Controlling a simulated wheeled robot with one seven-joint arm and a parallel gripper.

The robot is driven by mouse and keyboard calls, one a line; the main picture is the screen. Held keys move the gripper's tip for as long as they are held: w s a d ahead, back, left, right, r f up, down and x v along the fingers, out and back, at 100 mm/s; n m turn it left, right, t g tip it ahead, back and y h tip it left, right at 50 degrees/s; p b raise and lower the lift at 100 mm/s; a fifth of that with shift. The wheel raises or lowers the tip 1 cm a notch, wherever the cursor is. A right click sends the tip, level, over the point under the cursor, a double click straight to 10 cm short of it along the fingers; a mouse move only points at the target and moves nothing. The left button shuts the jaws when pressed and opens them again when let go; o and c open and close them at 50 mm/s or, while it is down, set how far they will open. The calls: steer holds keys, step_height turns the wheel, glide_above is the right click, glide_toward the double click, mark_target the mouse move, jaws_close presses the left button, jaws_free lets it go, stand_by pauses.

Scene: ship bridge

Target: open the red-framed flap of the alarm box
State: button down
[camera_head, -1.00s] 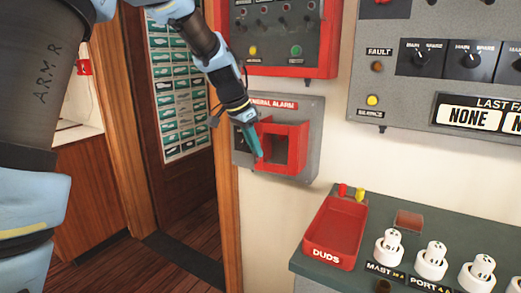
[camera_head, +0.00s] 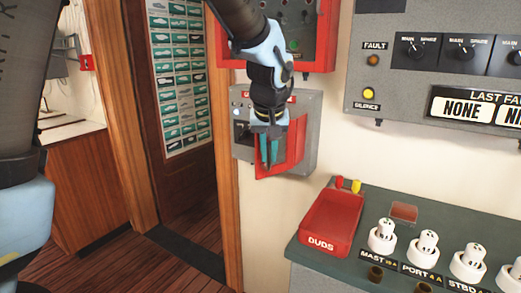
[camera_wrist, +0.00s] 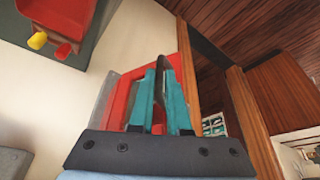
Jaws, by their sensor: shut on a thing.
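The grey alarm box (camera_head: 305,105) is on the cream wall below a red-framed panel. Its red-framed flap (camera_head: 296,145) stands out from the box at an angle, swung toward the right. The left part of the box's front is uncovered and shows small dark and white parts. My gripper (camera_head: 265,153) comes down from above, with its teal fingers shut on the flap's free left edge. In the wrist view, the flap (camera_wrist: 122,105) shows red beside and between the fingers (camera_wrist: 160,95). The fingers and wrist hide part of the flap and the box's label.
A red DUDS tray (camera_head: 332,222) and several white fuse holders (camera_head: 383,236) stand on the counter at lower right. A grey fault panel (camera_head: 400,85) is above it. A wooden door post (camera_head: 224,140) stands close left of the box.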

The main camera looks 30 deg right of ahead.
steer(key=shift+n+t, duration=0.3)
steer(key=shift+n, duration=0.5)
steer(key=shift+s+d+r+b, duration=0.1)
steer(key=shift+s+d+b, duration=0.15)
steer(key=shift+s+d, duration=0.35)
steer(key=shift+s+d+r+b, duration=0.1)
steer(key=shift+s+d+b, duration=0.2)
steer(key=shift+s, duration=0.45)
steer(key=shift+s+d+b, duration=0.2)
steer(key=shift+s+d, duration=0.3)
steer(key=shift+s, duration=0.2)
steer(key=c, duration=1)
jaws_free()
steer(key=shift+w, duration=0.1)
steer(key=shift+o, duration=0.4)
steer(key=shift+f, duration=0.1)
steer(key=b+v, duration=0.2)
steer(key=v, duration=0.9)
steer(key=shift+d, duration=0.2)
